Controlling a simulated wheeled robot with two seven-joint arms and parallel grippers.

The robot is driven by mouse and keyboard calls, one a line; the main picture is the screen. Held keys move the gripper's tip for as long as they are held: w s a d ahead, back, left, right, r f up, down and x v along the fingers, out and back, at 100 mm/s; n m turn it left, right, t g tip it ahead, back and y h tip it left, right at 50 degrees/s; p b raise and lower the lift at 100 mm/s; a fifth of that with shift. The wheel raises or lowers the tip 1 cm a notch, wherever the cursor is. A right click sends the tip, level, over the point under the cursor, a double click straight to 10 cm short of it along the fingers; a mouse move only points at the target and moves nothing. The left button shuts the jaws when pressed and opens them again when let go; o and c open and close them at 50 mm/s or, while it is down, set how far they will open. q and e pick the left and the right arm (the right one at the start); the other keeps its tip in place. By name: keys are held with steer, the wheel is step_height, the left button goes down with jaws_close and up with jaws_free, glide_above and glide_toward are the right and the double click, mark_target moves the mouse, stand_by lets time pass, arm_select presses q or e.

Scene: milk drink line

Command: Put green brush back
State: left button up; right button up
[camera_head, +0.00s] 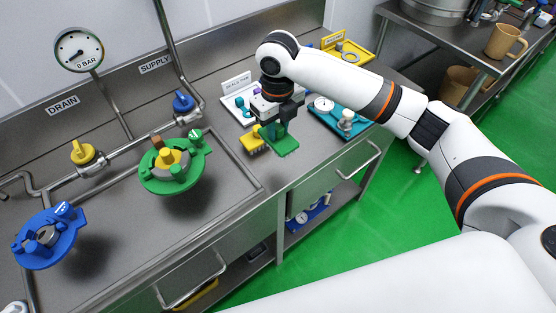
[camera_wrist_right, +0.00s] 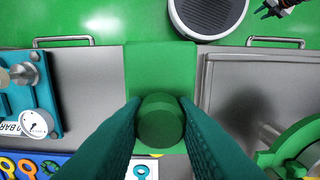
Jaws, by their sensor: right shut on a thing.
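The green brush (camera_head: 281,142) is in the head view at the front of the steel counter, below my right gripper (camera_head: 277,121). The right wrist view shows the round handle of the green brush (camera_wrist_right: 160,123) between the two teal fingers of my right gripper (camera_wrist_right: 158,104), which is shut on it. The brush's flat green body extends beyond the handle in that view. I cannot tell whether its underside touches the counter. A yellow brush (camera_head: 252,140) sits just left of the green one.
A teal tray (camera_head: 361,133) with a gauge stands right of the gripper, and a white tray (camera_head: 229,101) stands behind it at left. A green fitting (camera_head: 172,186) and a blue fitting (camera_head: 47,262) are at the left sink area. A drawer handle (camera_head: 360,162) is below the counter edge.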

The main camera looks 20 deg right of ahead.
mark_target(278, 126)
step_height(278, 126, down, 9)
steer(key=shift+r+p, duration=0.1)
steer(key=shift+p, duration=0.6)
steer(key=shift+f, duration=0.3)
steer(key=o, duration=1)
steer(key=shift+c, duration=0.2)
steer(key=shift+r, duration=0.1)
step_height(278, 126, up, 12)
steer(key=shift+r+b, duration=0.1)
steer(key=shift+b, duration=1.05)
steer(key=shift+s, duration=0.1)
